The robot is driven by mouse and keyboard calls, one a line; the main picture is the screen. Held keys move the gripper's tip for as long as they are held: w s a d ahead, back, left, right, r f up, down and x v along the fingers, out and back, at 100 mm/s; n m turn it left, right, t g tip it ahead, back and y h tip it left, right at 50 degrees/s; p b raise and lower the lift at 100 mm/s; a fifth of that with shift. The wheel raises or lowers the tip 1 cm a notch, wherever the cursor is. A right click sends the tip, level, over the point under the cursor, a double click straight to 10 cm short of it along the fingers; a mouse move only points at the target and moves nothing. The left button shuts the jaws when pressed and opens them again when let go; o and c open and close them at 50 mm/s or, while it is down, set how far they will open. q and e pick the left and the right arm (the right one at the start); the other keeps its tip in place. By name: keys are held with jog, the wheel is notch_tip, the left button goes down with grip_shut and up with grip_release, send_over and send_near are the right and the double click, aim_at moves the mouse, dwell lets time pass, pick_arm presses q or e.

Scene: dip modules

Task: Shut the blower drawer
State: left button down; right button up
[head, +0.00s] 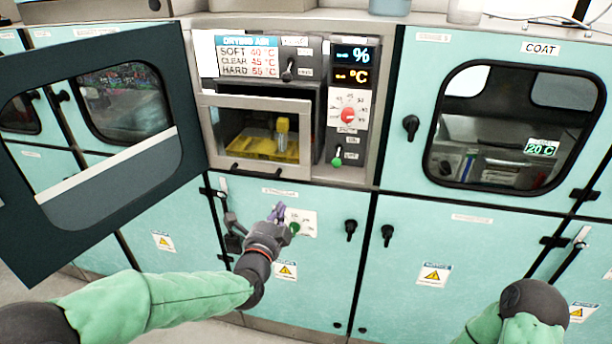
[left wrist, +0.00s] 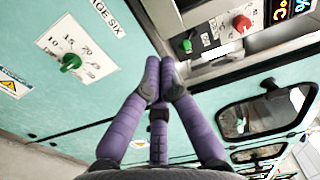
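The drying unit's grey-framed, windowed front (head: 262,103) sits at the centre of the head view, with a yellow tray (head: 262,147) showing behind it. I take this for the blower drawer, though no label names it. How far it stands out is hard to tell. My left gripper (head: 278,212) is below the unit, in front of the lower teal cabinet door and near its green dial (head: 296,228). In the left wrist view its purple fingers (left wrist: 160,68) have their tips together, with nothing seen between them. My right gripper is out of view; only my right arm shows.
A dark windowed door (head: 190,105) stands open at the left. A control panel with a red knob (head: 348,115) and green-tipped lever (head: 337,158) is right of the chamber. The closed COAT door (head: 415,90) is further right. Black handles (head: 351,228) stick out of the lower doors.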

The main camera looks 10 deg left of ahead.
aim_at(295, 175)
pick_arm(q)
jog(key=w+b, duration=0.3)
jog(key=w, duration=1)
jog(key=shift+w+d, duration=0.15)
jog(key=shift+d, duration=0.05)
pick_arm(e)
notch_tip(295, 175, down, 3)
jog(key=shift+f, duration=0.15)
pick_arm(q)
jog(key=shift+w, duration=0.15)
